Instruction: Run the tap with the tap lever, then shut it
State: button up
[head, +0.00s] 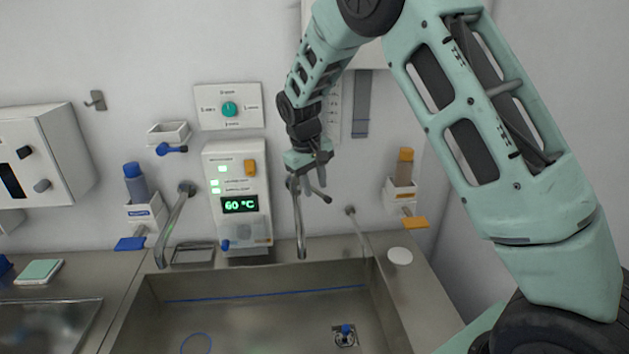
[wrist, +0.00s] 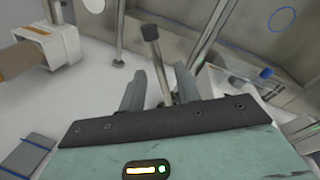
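The tap (head: 299,225) has a curved metal spout that hangs over the sink's back edge; I see no water stream from it. Its lever (head: 321,197) juts out to the right, just below my gripper (head: 308,180). In the wrist view my gripper (wrist: 160,75) is open, with one finger on each side of the lever. The lever's dark grip (wrist: 150,36) sticks out past the fingertips, and a gap seems to show on both sides of its thin stem. Where the lever joins the tap is hidden behind my gripper.
The steel sink (head: 270,310) lies below the tap. Another metal spout (head: 176,222) and a control panel (head: 238,195) reading 60 °C stand to the left. A dispenser with an orange cap (head: 403,172) is on the wall to the right, above a white disc (head: 400,256).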

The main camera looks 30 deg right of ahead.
grip_shut()
